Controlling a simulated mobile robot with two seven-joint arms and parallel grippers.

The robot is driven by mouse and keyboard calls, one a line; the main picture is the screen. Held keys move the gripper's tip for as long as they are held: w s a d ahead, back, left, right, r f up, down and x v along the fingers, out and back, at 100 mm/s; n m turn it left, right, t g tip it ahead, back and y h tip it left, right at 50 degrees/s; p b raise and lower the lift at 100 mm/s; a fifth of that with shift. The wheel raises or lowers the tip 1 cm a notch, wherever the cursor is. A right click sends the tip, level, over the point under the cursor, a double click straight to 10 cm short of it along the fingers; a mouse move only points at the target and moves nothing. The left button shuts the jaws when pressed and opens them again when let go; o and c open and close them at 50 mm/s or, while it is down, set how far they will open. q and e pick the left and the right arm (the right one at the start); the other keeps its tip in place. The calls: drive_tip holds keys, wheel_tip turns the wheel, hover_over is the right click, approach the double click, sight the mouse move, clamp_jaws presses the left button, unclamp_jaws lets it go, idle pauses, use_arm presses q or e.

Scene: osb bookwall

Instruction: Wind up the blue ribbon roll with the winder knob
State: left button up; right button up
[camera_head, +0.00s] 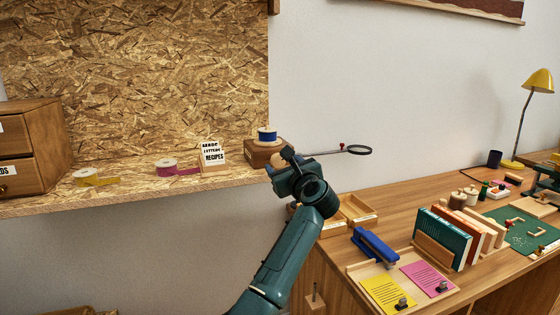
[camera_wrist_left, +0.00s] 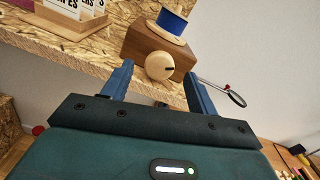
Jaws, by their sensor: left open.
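The blue ribbon roll (camera_head: 267,134) sits on top of a small brown wooden winder box (camera_head: 254,152) at the right end of the shelf. The roll also shows at the top of the left wrist view (camera_wrist_left: 172,22). There, the round pale wooden winder knob (camera_wrist_left: 159,66) is on the box's front face, with a dark mark on it. My left gripper (camera_head: 283,166) is open in front of the box. Its two blue fingers (camera_wrist_left: 158,78) stand to the left and right of the knob, with gaps visible. Whether the fingertips reach past the knob's face is unclear. My right gripper is not seen.
A magnifier (camera_head: 358,150) sticks out to the right of the box. The desk holds books (camera_head: 444,238), a blue stapler (camera_head: 375,248) and an open wooden tray (camera_head: 350,214).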

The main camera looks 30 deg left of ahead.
sight(280, 161)
use_arm(q)
drive_tip(key=shift+x, duration=1.6)
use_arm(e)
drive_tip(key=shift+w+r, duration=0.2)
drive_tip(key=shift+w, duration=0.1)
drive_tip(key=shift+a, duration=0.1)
use_arm(q)
drive_tip(key=c, duration=1)
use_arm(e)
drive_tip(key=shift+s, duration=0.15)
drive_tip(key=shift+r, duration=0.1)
use_arm(q)
drive_tip(key=shift+d+m+p, duration=0.1)
drive_tip(key=shift+m+p, duration=0.55)
drive_tip(key=shift+m, duration=0.05)
drive_tip(key=m+p, duration=0.3)
drive_tip(key=shift+r+m, duration=0.1)
drive_tip(key=shift+m, duration=0.2)
drive_tip(key=shift+w+m+p, duration=0.1)
drive_tip(key=shift+m+p, duration=0.7)
drive_tip(key=shift+m, duration=0.2)
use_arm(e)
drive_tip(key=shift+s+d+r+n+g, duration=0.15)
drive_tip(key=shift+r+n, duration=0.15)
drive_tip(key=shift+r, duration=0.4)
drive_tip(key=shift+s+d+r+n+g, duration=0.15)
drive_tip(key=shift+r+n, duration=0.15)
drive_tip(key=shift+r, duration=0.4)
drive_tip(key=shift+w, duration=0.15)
